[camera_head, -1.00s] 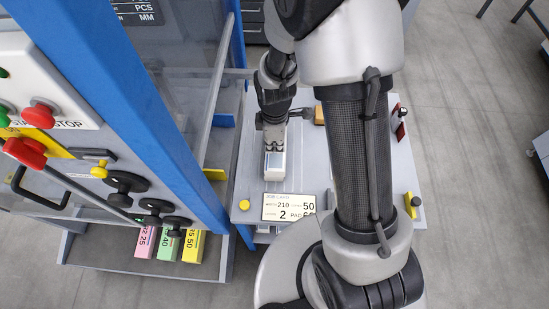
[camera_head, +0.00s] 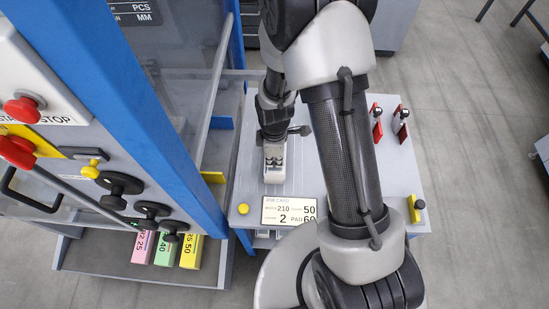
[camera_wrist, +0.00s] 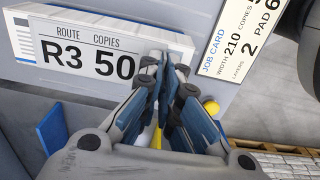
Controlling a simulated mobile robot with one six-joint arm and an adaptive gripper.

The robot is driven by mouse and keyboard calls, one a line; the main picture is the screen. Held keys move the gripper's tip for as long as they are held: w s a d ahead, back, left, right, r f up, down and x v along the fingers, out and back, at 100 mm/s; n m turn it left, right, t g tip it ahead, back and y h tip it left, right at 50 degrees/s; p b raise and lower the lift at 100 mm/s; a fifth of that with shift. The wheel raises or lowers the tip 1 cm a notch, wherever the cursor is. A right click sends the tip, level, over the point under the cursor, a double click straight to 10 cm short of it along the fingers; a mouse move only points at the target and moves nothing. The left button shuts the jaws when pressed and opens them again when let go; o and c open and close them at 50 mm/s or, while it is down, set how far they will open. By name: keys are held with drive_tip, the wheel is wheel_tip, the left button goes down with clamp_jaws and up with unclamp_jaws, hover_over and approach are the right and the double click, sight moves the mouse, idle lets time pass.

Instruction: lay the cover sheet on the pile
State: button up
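A white block with layered edges, the pile (camera_wrist: 182,40), lies at the upper left of the wrist view. A printed sheet face reading "ROUTE R3 COPIES 50" (camera_wrist: 80,52) shows on it; I cannot tell whether this is a loose cover sheet.
A job card (camera_head: 288,210) lies at the table's front, with a yellow knob (camera_head: 243,209) to its left. Red-based clamps (camera_head: 401,122) stand at the right. A blue frame post (camera_head: 165,120) rises close on the left. Coloured blocks (camera_head: 190,251) sit in a low tray.

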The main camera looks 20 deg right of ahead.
drive_tip(key=o, duration=0.5)
drive_tip(key=s+d+r+m+t+p, duration=0.1)
drive_tip(key=s+r+m+p, duration=0.15)
drive_tip(key=r, duration=1.15)
drive_tip(key=s+r+m+t+p, duration=0.15)
drive_tip(key=r+m, duration=0.25)
drive_tip(key=r, duration=1)
drive_tip(key=s+r+m, duration=0.2)
drive_tip(key=s+r, duration=0.1)
drive_tip(key=s, duration=0.1)
drive_tip(key=s+d+r+m+t, duration=0.1)
drive_tip(key=s+r+m, duration=0.2)
drive_tip(key=s, duration=0.1)
drive_tip(key=s+r+m+t, duration=0.1)
drive_tip(key=s+r+m, duration=0.2)
drive_tip(key=s, duration=0.1)
drive_tip(key=shift+s+d, duration=0.3)
drive_tip(key=shift+d, duration=0.05)
